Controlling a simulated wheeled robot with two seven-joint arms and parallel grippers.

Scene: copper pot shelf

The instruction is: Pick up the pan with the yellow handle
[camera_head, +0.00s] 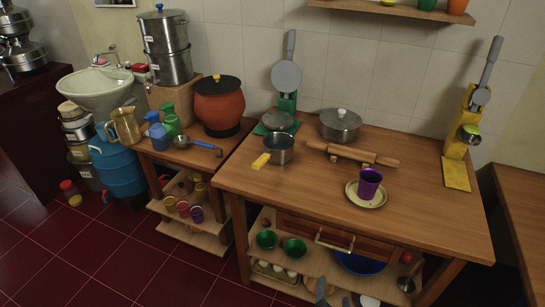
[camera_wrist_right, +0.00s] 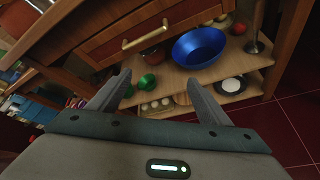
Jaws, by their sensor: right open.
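The pan with the yellow handle (camera_head: 280,150) is a small grey metal pan standing upright on the wooden table (camera_head: 310,190), near its left side in the head view. Its yellow handle (camera_head: 261,161) points to the front left. My right gripper (camera_head: 333,293) shows at the bottom edge of the head view, low in front of the table and well apart from the pan. In the right wrist view my right gripper (camera_wrist_right: 157,86) is open and empty, facing the shelf under the table. The pan is not in the wrist view. My left gripper is not in view.
A rolling pin (camera_head: 352,154), a lidded pot (camera_head: 340,125) and a purple cup (camera_head: 369,183) on a plate stand right of the pan. Below, a drawer handle (camera_wrist_right: 146,35) juts out above a blue bowl (camera_wrist_right: 199,47). The table's front left is clear.

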